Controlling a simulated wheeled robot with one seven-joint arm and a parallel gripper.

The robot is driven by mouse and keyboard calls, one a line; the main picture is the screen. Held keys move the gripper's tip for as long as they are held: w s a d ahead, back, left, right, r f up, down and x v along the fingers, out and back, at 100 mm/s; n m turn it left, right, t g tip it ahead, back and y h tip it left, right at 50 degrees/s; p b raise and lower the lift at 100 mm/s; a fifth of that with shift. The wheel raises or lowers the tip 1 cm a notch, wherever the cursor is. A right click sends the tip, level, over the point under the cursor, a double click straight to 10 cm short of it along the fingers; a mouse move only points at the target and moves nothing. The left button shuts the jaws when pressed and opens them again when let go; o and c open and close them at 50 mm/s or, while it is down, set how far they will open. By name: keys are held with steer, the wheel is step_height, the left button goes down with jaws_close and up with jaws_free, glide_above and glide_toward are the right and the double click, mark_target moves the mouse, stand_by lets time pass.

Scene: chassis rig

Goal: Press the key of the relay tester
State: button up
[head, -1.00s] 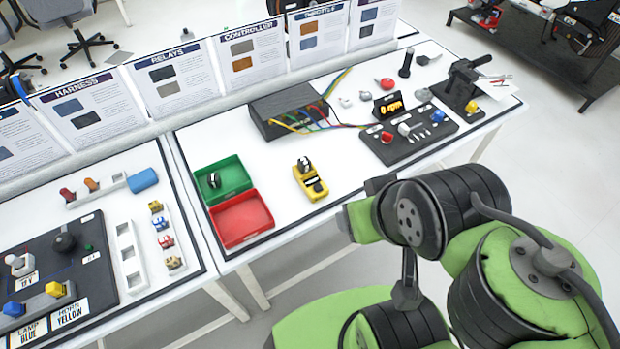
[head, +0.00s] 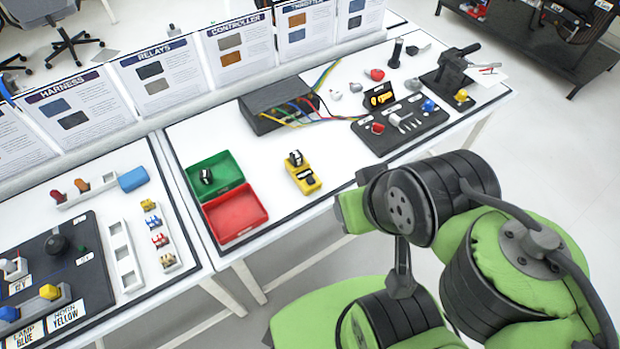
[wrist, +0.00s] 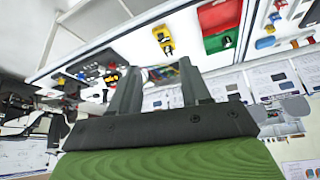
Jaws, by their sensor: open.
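The relay tester (head: 304,181) is a small yellow device on the white table, right of the red and green trays. A black piece with a white marking stands at its far end, and a dark patch shows on its near part; I cannot tell which part is the key. In the wrist view the tester (wrist: 163,36) appears upside down, beyond my fingers and apart from them. My gripper (wrist: 161,84) is open and empty, its two dark fingers spread. In the head view my arm is right of the tester, off the table's front edge; the fingertips are not clear there.
A green tray (head: 228,170) holding a black relay and an empty red tray (head: 237,226) lie left of the tester. A black box (head: 262,120) with coloured wires stands behind. A black board (head: 377,145) with controls lies right. The table around the tester is clear.

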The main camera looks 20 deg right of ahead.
jaws_close()
stand_by(1.4)
